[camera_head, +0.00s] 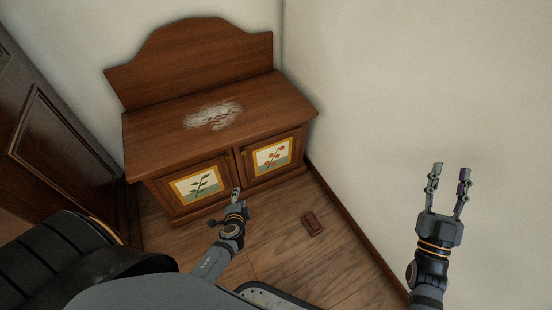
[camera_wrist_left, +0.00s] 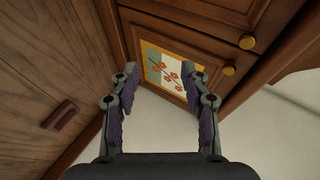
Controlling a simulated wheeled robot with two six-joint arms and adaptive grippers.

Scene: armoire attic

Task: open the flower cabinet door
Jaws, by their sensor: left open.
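The wooden cabinet (camera_head: 150,138) stands in the corner with two doors that look shut. The right door (camera_head: 272,156) has a panel with red flowers; the left door (camera_head: 198,186) has a green leafy plant. My left gripper (camera_head: 237,192) is in front of the cabinet, low and near the middle, apart from the doors. In the left wrist view, its open fingers (camera_wrist_left: 164,78) frame the flower panel (camera_wrist_left: 172,72) with nothing between them. My right gripper (camera_head: 449,187) is open and empty.
A dark reddish block (camera_head: 312,224) lies on the wooden floor (camera_head: 275,228), which is otherwise clear in front of the cabinet. A bare wall (camera_head: 400,80) rises close to the cabinet's right side. A dark panelled wooden piece (camera_head: 62,150) stands at the left.

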